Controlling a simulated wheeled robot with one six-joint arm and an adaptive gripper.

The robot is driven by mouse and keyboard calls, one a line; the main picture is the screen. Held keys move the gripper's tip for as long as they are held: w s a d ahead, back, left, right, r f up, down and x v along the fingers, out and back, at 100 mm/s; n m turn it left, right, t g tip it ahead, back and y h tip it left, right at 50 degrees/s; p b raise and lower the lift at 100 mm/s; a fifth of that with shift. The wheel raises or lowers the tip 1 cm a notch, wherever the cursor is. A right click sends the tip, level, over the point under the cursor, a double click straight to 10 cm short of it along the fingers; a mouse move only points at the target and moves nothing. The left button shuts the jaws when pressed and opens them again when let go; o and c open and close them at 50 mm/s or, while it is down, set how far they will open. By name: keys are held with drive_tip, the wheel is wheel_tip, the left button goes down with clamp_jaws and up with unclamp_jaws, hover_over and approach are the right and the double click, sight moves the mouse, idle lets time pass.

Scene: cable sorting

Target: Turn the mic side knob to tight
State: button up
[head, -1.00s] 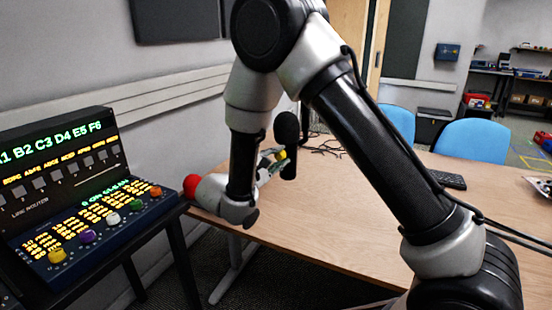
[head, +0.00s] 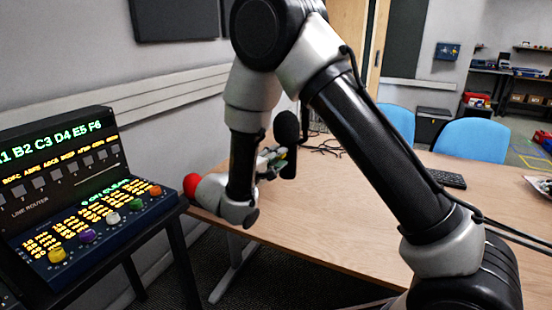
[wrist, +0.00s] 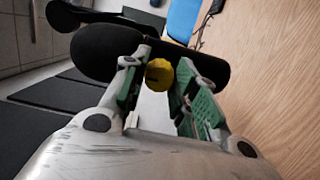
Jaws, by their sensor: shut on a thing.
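The black microphone (head: 286,127) stands upright at the table's left side in the head view, beyond my gripper. In the wrist view the microphone (wrist: 98,53) lies across the picture behind the fingers. Its round yellow side knob (wrist: 159,75) sits between the green-padded fingertips. My gripper (head: 271,160) points at the mic's side and is shut on the knob; it also shows in the wrist view (wrist: 159,68). The knob is hidden behind the fingers in the head view. No tight mark can be read on it.
The wooden table (head: 330,215) is mostly bare to the right, with black cables (head: 325,146) behind the mic and a keyboard (head: 448,179) at the far right. A console (head: 85,215) with coloured knobs stands at the left. Blue chairs (head: 470,143) are behind the table.

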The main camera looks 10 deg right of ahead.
drive_tip(key=o, duration=1)
drive_tip(key=v, duration=1.2)
